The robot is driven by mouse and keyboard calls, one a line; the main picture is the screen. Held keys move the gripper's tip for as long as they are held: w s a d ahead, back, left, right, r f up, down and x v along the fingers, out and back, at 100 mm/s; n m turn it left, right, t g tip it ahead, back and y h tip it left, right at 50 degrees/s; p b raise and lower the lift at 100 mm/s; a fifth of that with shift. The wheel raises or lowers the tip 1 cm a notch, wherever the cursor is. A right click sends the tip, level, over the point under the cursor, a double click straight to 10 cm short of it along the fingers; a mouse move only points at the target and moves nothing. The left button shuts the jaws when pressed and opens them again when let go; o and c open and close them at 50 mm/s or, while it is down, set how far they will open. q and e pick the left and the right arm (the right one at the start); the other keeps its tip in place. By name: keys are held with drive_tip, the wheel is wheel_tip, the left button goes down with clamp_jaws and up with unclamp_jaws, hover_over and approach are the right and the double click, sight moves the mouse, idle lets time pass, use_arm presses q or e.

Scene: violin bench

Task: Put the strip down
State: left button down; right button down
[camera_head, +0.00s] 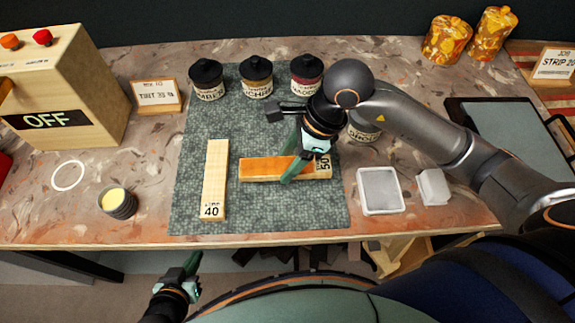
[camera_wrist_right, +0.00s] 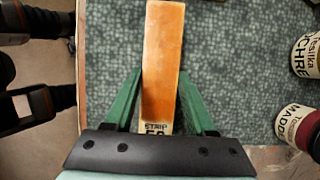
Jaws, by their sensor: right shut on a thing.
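An orange-varnished strip marked 50 (camera_head: 262,169) lies level over the right middle of the green mat, with its bare, labelled end to the right. My right gripper (camera_head: 296,167) is shut on this strip, one green finger on each long side. In the right wrist view the strip (camera_wrist_right: 162,65) runs away from the palm between the fingers (camera_wrist_right: 160,95). I cannot tell whether its underside touches the mat. A pale bare strip marked 40 (camera_head: 215,175) lies on the mat to the left. My left gripper (camera_head: 183,279) is below the bench's front edge, away from both strips; its opening is unclear.
Several dark-lidded jars (camera_head: 256,76) stand along the back of the mat (camera_head: 260,209), one partly behind my right arm. A white tray (camera_head: 380,190) and white block (camera_head: 432,187) are right of it. A small cup (camera_head: 117,203) and a box reading OFF (camera_head: 62,95) are left.

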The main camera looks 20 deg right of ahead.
drive_tip(key=shift+a+f, duration=0.15)
drive_tip(key=shift+f, duration=0.95)
drive_tip(key=shift+f, duration=0.15)
drive_tip(key=shift+c, duration=1.2)
unclamp_jaws()
drive_tip(key=shift+r, duration=0.2)
drive_tip(key=p+v, duration=0.1)
drive_tip(key=v, duration=1.1)
drive_tip(key=shift+s, duration=0.1)
